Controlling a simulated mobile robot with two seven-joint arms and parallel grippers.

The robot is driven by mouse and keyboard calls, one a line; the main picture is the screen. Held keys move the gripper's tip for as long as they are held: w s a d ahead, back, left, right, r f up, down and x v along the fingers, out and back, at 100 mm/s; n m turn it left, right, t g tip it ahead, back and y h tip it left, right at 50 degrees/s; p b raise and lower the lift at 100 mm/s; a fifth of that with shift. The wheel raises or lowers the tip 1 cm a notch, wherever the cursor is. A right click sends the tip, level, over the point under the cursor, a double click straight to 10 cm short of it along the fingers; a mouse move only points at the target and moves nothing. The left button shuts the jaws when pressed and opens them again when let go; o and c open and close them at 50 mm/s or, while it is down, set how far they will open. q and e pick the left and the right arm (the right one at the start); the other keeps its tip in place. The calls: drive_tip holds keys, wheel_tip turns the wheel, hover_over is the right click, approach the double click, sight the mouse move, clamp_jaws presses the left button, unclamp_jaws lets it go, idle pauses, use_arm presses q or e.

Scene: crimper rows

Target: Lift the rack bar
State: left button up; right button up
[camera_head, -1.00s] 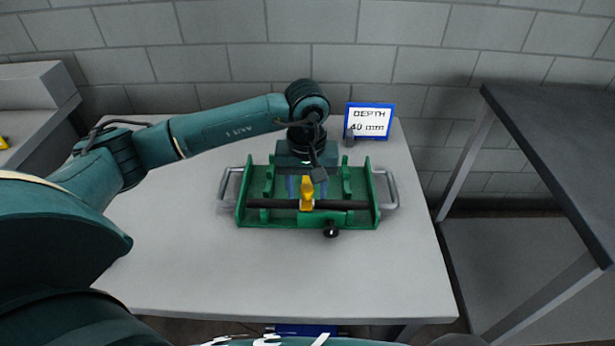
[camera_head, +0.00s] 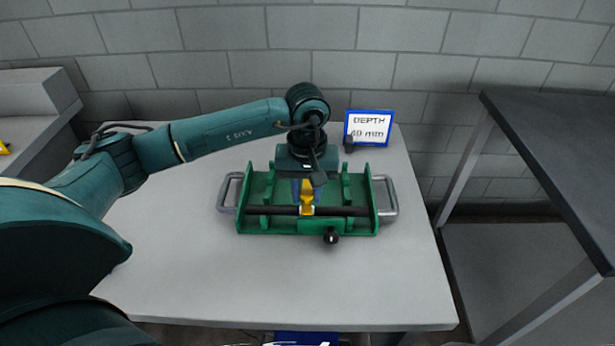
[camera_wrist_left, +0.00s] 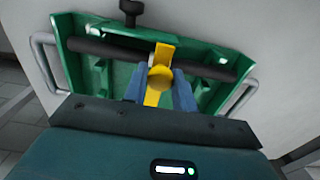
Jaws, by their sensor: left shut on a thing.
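The dark rack bar (camera_head: 262,211) lies across the green rack (camera_head: 252,187) on the table, level in the head view. A yellow piece (camera_head: 306,204) stands at the middle of the bar. In the wrist view the bar (camera_wrist_left: 105,49) passes behind the yellow piece (camera_wrist_left: 160,76), which has a round knob. My left gripper (camera_head: 307,198) comes from above, its blue fingers shut on the yellow piece from both sides; the fingers (camera_wrist_left: 160,90) also show in the wrist view. I cannot tell whether the bar is clear of its supports. My right gripper is not in view.
The rack has grey side handles (camera_head: 389,196) and a black knob (camera_head: 331,236) in front. A blue-framed sign (camera_head: 369,128) reading "DEPTH 40 mm" stands behind it. The light table (camera_head: 290,280) is clear in front. A darker table (camera_head: 550,130) stands at right.

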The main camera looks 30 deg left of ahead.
use_arm(q)
drive_tip(key=w+a+r+p, duration=0.1)
drive_tip(key=w+r+p, duration=0.1)
drive_tip(key=r, duration=0.5)
drive_tip(key=shift+w+a+r+p, duration=0.3)
drive_tip(key=shift+w+r+p, duration=0.1)
drive_tip(key=shift+w, duration=0.3)
drive_tip(key=w+a+r+p, duration=0.1)
drive_tip(key=w+a+r, duration=0.2)
drive_tip(key=w+r, duration=0.2)
drive_tip(key=shift+w+a, duration=0.25)
drive_tip(key=shift+w, duration=0.9)
drive_tip(key=shift+r, duration=0.1)
